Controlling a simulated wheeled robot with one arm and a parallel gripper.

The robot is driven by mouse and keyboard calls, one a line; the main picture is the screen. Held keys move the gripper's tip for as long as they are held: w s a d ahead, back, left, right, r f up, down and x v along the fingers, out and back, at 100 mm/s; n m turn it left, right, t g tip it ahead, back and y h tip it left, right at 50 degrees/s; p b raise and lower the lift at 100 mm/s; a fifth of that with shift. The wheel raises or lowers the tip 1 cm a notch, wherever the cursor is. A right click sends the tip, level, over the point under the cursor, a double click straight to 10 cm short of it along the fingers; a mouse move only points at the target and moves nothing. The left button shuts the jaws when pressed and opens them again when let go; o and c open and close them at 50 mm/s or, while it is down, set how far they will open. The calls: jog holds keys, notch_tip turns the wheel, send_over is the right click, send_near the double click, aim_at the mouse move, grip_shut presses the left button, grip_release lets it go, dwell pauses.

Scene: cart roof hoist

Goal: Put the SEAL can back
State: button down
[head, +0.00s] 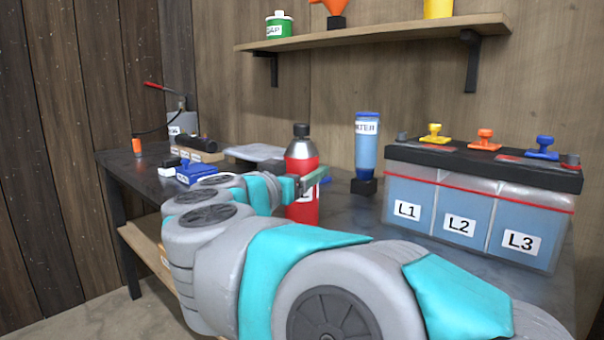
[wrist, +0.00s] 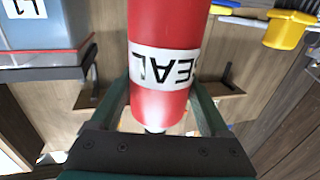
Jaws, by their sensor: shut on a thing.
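The SEAL can (head: 302,167) is red with a silver shoulder and a black cap, and stands upright in the head view. My gripper (head: 312,183) is shut on it from the left side. In the wrist view the can (wrist: 165,100) sits between the two fingers (wrist: 160,105), with its SEAL label upside down in the picture. In the head view my gripper partly covers the label. I cannot tell whether the can's base touches the bench.
Small blue and black items stand at left. A wall shelf (head: 375,32) holds a green-and-white tub (head: 279,26), an orange funnel and a yellow item.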

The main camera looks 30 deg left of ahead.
grip_release()
jog(key=shift+f, duration=0.15)
jog(key=s+p, duration=0.1)
jog(key=s, duration=1.1)
jog(key=shift+a+r, duration=0.15)
jog(key=shift+r, duration=0.05)
